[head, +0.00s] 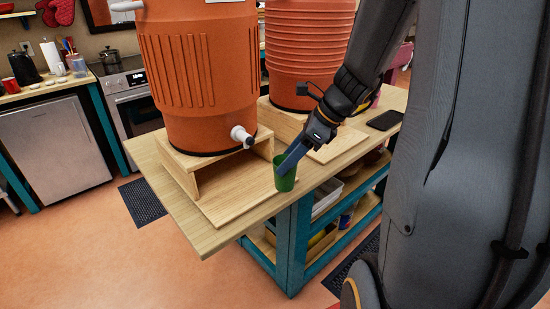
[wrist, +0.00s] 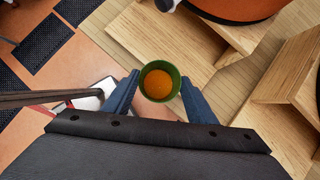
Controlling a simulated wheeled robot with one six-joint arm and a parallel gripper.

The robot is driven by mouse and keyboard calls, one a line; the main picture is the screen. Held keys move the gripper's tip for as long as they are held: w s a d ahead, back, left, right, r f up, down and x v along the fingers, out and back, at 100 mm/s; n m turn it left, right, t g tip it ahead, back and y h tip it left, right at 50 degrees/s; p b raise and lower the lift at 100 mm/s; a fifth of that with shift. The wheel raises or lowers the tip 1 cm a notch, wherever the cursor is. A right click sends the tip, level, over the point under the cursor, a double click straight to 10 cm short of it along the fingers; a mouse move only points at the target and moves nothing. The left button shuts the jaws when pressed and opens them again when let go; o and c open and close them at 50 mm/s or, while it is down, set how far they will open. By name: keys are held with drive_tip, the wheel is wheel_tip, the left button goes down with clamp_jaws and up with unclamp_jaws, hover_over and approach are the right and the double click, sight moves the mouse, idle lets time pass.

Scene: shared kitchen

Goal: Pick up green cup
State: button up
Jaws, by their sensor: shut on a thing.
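The green cup (head: 286,177) is at the front edge of the wooden table, below and right of the white spigot on the orange cooler. In the wrist view the cup (wrist: 159,82) is seen from above, with an orange-brown inside. My gripper (head: 285,168) reaches down to it from the upper right. In the wrist view my gripper (wrist: 158,88) has one blue finger on each side of the cup, shut on it. I cannot tell whether the cup's base touches the table.
A large orange cooler (head: 200,75) stands on a wooden stand (head: 230,162) left of the cup, and a second cooler (head: 305,50) stands behind. A dark phone-like slab (head: 385,120) lies at the table's right. Open floor (head: 180,260) lies in front.

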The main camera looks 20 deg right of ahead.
drive_tip(key=s+d+b, duration=0.1)
drive_tip(key=s+d, duration=0.3)
drive_tip(key=d, duration=0.1)
drive_tip(key=shift+s+d, duration=0.25)
drive_tip(key=shift+d, duration=0.05)
idle(0.4)
idle(0.6)
